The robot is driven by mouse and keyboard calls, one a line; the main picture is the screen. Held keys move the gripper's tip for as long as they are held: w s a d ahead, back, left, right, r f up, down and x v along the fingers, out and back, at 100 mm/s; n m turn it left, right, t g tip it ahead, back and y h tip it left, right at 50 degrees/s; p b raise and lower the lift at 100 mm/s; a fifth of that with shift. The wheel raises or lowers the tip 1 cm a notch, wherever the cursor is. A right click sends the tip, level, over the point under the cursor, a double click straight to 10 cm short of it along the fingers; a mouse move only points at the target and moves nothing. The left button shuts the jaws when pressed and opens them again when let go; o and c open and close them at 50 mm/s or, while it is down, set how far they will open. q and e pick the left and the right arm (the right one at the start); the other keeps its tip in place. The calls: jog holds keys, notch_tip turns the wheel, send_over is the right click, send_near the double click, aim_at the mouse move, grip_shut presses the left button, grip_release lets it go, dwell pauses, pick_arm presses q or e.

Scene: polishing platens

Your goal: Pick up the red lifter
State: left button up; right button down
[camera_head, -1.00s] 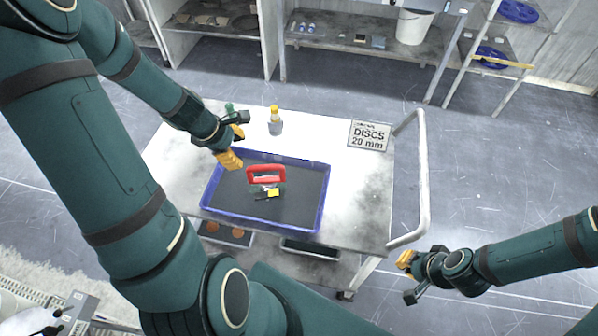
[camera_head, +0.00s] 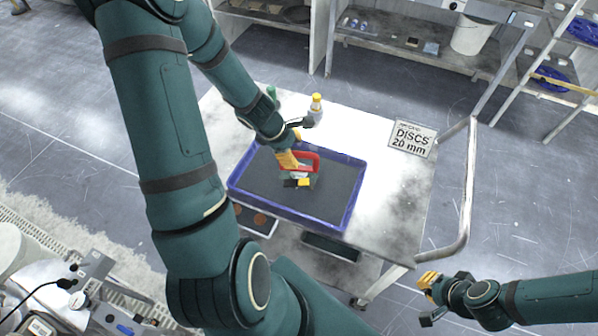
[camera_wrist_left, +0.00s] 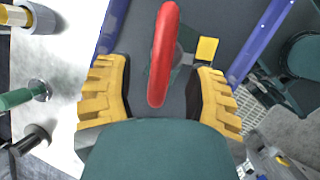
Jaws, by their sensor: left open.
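The red lifter (camera_head: 313,160) has a red loop handle and sits in the blue tray (camera_head: 240,192) on the cart, with a small yellow part at its base. My left gripper (camera_head: 292,160) is at the lifter's handle, over the tray. In the left wrist view the red handle (camera_wrist_left: 163,55) lies between the two open yellow fingers of my left gripper (camera_wrist_left: 165,95), with a gap on each side. My right gripper (camera_head: 428,298) is off the cart's front right; its finger gap is too small to judge.
A metal push handle (camera_head: 468,190) rises at the cart's right side. Shelves and a white bucket (camera_head: 472,35) stand behind.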

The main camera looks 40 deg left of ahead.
pick_arm(q)
jog(key=x, duration=0.2)
jog(key=shift+w+f, duration=0.15)
jog(key=shift+f, duration=0.1)
grip_shut()
jog(key=shift+r, duration=0.1)
